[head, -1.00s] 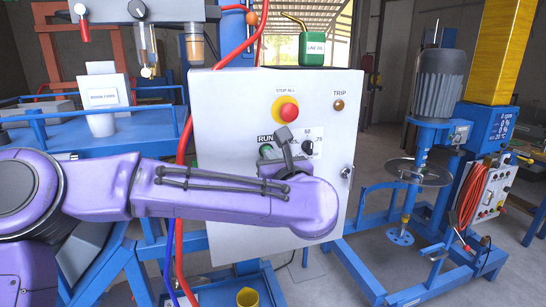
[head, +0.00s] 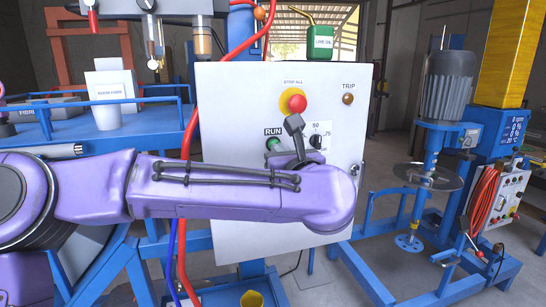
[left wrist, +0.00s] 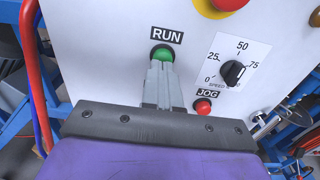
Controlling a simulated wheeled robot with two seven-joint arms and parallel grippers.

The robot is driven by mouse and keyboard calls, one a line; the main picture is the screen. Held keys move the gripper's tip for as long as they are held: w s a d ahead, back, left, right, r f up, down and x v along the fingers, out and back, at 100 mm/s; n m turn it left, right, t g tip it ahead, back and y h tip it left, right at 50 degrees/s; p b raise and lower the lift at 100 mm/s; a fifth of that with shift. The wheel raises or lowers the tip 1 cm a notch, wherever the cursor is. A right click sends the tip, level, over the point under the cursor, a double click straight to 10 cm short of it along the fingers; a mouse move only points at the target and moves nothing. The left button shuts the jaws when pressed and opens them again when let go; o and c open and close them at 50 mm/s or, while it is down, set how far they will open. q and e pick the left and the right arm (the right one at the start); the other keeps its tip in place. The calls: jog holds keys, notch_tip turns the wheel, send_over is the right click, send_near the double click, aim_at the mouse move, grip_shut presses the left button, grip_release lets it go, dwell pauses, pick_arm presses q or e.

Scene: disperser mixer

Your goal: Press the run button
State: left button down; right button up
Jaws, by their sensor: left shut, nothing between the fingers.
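The green RUN button (head: 273,144) is on the front of a white control panel (head: 225,210), just below its RUN label. It also shows in the left wrist view (left wrist: 163,51). My left gripper (head: 284,151) is at the panel face, partly hidden behind my purple arm and wrist parts. In the left wrist view, its shut, empty fingers (left wrist: 160,68) point at the RUN button. Their tips overlap the button's lower edge; I cannot tell whether they touch it. My right gripper is not in view.
A red JOG button (left wrist: 203,107) and black speed knob (left wrist: 233,72) sit right of the fingers. The red STOP ALL button (head: 297,102) is above and the TRIP lamp (head: 348,99) upper right. A red hose (head: 190,150) runs along the panel's left side. The mixer (head: 442,80) stands at right.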

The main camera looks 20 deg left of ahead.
pick_arm(q)
jog(key=b+v, duration=0.4)
jog(key=v, duration=0.8)
jog(key=shift+r, duration=0.15)
jog(key=shift+w+d, duration=0.1)
jog(key=shift+w, duration=0.1)
